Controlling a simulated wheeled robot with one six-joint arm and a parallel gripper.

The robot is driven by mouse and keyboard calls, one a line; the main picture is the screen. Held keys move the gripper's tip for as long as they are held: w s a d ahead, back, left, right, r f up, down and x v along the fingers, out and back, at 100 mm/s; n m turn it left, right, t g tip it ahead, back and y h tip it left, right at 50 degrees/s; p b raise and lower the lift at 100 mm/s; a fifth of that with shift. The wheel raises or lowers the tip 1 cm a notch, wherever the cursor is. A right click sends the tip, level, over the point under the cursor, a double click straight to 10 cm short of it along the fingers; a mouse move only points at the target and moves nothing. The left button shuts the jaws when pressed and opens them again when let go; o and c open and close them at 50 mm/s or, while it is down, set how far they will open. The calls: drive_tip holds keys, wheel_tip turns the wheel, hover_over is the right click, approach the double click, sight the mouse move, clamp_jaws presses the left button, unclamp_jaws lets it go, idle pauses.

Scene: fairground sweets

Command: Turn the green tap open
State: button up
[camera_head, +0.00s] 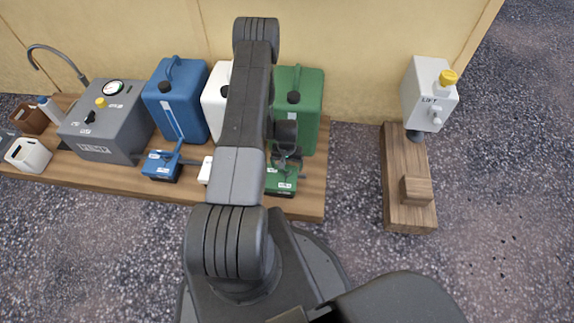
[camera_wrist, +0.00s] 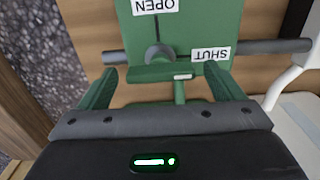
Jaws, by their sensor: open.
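The green tap (camera_wrist: 200,30) is a green block with OPEN and SHUT labels, upside down in the wrist view. Its green handle (camera_wrist: 150,73) lies crosswise, roughly along the grey pipe, with a pale mark at its right part, near the SHUT label. My gripper (camera_wrist: 161,70) is open, with one finger on each side of the handle; I cannot tell whether either touches it. In the head view my gripper (camera_head: 287,152) is above the green tap (camera_head: 281,184), in front of the green canister (camera_head: 309,105), and partly hides both.
A blue tap (camera_head: 160,166) and blue canister (camera_head: 176,105) stand left on the wooden board (camera_head: 312,200). A white canister (camera_head: 214,100) is partly behind my arm. A grey box (camera_head: 108,130) with a gauge stands further left.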

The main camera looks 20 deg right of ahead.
drive_tip(key=shift+c, duration=0.2)
drive_tip(key=c, duration=0.9)
drive_tip(key=shift+c, duration=0.2)
drive_tip(key=shift+f+n+b, duration=0.1)
drive_tip(key=shift+n+b, duration=0.2)
drive_tip(key=n+b, duration=0.2)
drive_tip(key=n, duration=0.1)
drive_tip(key=shift+n+b, duration=0.3)
drive_tip(key=shift+b, duration=0.05)
drive_tip(key=n+b, duration=0.2)
drive_tip(key=n, duration=0.2)
drive_tip(key=shift+n, duration=0.3)
drive_tip(key=n+b, duration=0.2)
drive_tip(key=n, duration=0.2)
drive_tip(key=n+b, duration=0.1)
drive_tip(key=n, duration=0.4)
drive_tip(key=shift+b, duration=0.3)
drive_tip(key=shift+n, duration=0.3)
